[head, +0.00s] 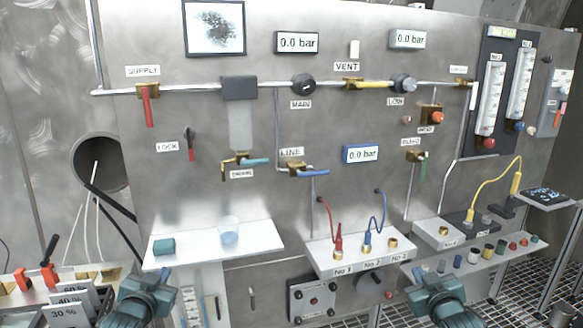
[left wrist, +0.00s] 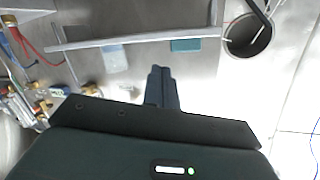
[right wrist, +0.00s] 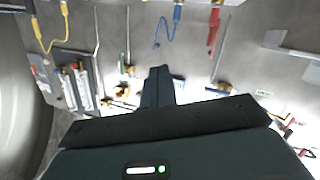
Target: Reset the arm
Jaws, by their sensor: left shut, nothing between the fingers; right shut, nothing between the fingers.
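My left gripper (head: 160,280) is at the lower left of the head view, just below the front of the left white shelf. In the left wrist view its fingers (left wrist: 161,85) are together with nothing between them. My right gripper (head: 430,285) is at the lower right of the head view, in front of the small-parts shelf. In the right wrist view its fingers (right wrist: 158,85) are together and empty. Neither gripper visibly holds anything.
A steel panel carries pipes, valves and gauges. The middle shelf (head: 325,265) has red and blue leads. Percentage cards (head: 68,312) stand close to my left gripper.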

